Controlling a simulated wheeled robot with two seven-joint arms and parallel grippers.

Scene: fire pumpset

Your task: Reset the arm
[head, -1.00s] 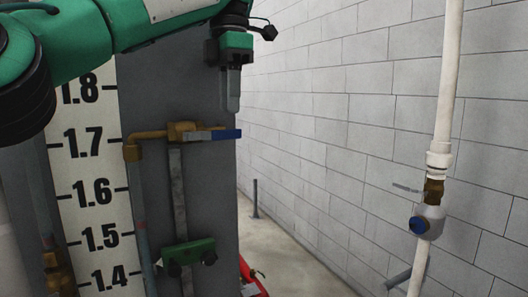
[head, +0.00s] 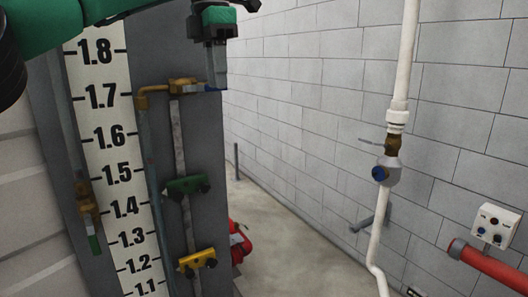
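My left gripper (head: 214,78) hangs down at the upper middle of the head view, under the green arm coming in from the left. Its fingers show nearly edge-on, so the gap between them cannot be made out. The fingertips overlap the blue handle end (head: 211,87) of the brass valve (head: 184,86) near the 1.7 mark. I cannot tell whether they touch it. My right gripper is not in view.
A white scale board (head: 118,170) stands at left beside a grey panel. Green (head: 188,185) and yellow (head: 197,261) clamps sit on a vertical bar. A white pipe with a valve (head: 387,172), a button box (head: 496,224) and a red pipe (head: 488,264) are at right.

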